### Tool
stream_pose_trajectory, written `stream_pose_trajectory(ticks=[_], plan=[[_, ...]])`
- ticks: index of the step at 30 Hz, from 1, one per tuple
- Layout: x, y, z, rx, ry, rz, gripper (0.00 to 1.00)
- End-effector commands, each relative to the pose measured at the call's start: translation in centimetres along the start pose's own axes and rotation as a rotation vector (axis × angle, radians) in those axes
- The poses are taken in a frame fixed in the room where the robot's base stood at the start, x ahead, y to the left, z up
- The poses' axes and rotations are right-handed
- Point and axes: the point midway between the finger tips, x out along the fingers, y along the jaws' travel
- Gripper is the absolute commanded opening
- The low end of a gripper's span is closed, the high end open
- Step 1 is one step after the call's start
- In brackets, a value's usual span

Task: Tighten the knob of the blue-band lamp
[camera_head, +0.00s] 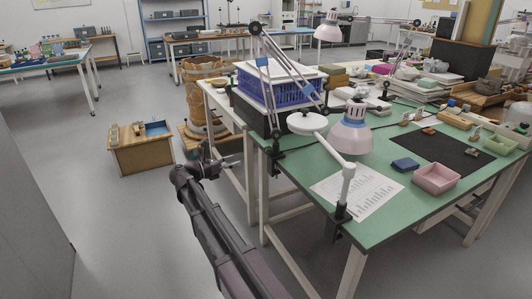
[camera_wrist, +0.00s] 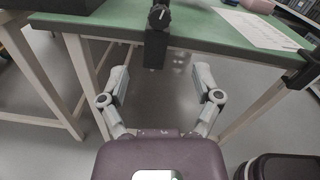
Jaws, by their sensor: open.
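The blue-band lamp (camera_head: 352,135) has a pinkish-white shade with a blue band, and its jointed arm with blue bands rises over the table's left side. A dark clamp (camera_head: 275,160) sits on the table's left edge below that arm. In the wrist view a dark clamp (camera_wrist: 156,48) hangs at the table edge, with a dark knob (camera_wrist: 158,16) above it. Whether this knob is the lamp's is not certain. My gripper (camera_head: 234,161) is left of the table edge, open and empty. In the wrist view my gripper's fingers (camera_wrist: 160,82) are spread apart below the clamp, not touching it.
The green table (camera_head: 385,220) holds a printed sheet (camera_head: 357,190), a pink bin (camera_head: 436,179) and a black mat (camera_head: 445,150). A white magnifier lamp (camera_head: 307,123) is clamped at the front edge. A blue crate (camera_head: 272,92) stands behind.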

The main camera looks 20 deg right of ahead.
Motion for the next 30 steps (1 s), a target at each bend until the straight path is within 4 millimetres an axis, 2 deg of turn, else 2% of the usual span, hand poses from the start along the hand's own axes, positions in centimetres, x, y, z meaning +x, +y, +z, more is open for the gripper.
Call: stream_pose_trajectory(ticks=[8,14,30], plan=[[0.3,0.0,0.0,0.002,0.000,0.000,0.82],[1.7,0.0,0.0,0.002,0.000,-0.001,0.82],[9.4,0.0,0.0,0.003,0.000,-0.002,0.82]])
